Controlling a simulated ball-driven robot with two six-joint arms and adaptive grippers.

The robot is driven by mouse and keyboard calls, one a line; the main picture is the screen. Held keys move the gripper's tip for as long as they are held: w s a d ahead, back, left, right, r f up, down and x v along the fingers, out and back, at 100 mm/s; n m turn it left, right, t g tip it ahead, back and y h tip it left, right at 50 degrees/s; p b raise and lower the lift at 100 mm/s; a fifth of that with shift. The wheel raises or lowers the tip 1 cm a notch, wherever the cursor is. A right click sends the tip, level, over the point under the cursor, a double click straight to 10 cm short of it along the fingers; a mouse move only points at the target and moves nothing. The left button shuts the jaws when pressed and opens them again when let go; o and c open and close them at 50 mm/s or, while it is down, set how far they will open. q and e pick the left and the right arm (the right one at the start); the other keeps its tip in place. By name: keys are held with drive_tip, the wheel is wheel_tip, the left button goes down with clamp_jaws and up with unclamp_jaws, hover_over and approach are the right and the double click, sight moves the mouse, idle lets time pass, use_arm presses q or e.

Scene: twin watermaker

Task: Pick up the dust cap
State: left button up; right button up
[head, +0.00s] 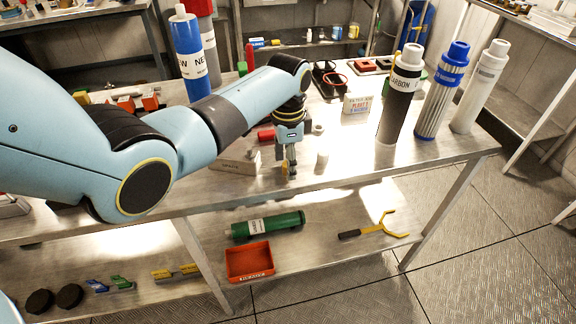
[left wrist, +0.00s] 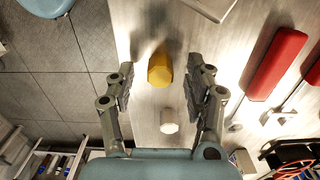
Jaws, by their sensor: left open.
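A yellow cap (left wrist: 160,71), which I take to be the dust cap, is on the metal bench top (left wrist: 150,20) in the left wrist view. In the head view only a bit of yellow (head: 284,168) shows beside the fingers, near the bench's front edge. My left gripper (left wrist: 160,78) is open, with one finger on each side of the cap and a gap on both sides. In the head view the gripper (head: 290,168) points down at the bench. A small white cylinder (left wrist: 169,121) stands close by, also seen in the head view (head: 322,158). My right gripper is not in view.
A red-handled tool (left wrist: 277,63) lies to the right in the left wrist view. In the head view a labelled block (head: 237,161), a white box (head: 357,103) and the carbon cartridge (head: 399,97) stand on the bench.

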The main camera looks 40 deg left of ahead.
use_arm(q)
drive_tip(key=shift+f, duration=0.25)
drive_tip(key=c, duration=0.8)
drive_tip(key=shift+r, duration=0.1)
